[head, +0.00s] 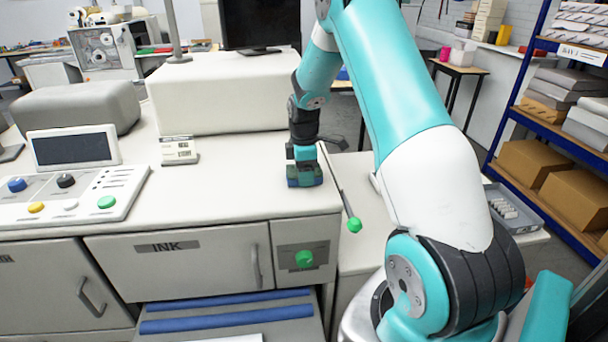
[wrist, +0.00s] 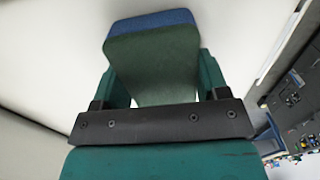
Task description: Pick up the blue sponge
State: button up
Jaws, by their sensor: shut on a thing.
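The blue sponge (head: 305,181), with a dark green layer, is at the right end of the white machine top in the head view. In the wrist view the sponge (wrist: 152,52) sits between my two teal fingers, its green face toward the camera and a blue strip along its far edge. My gripper (head: 304,166) points down and is shut on it. I cannot tell whether the sponge touches the surface below. Its lower side is hidden.
A lever with a green knob (head: 354,224) stands close to the right of the sponge. A large white block (head: 222,98) rises behind it.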

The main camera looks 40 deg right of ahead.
jog(key=shift+r, duration=0.1)
notch_tip(320, 180, up, 20)
jog(key=b, duration=0.4)
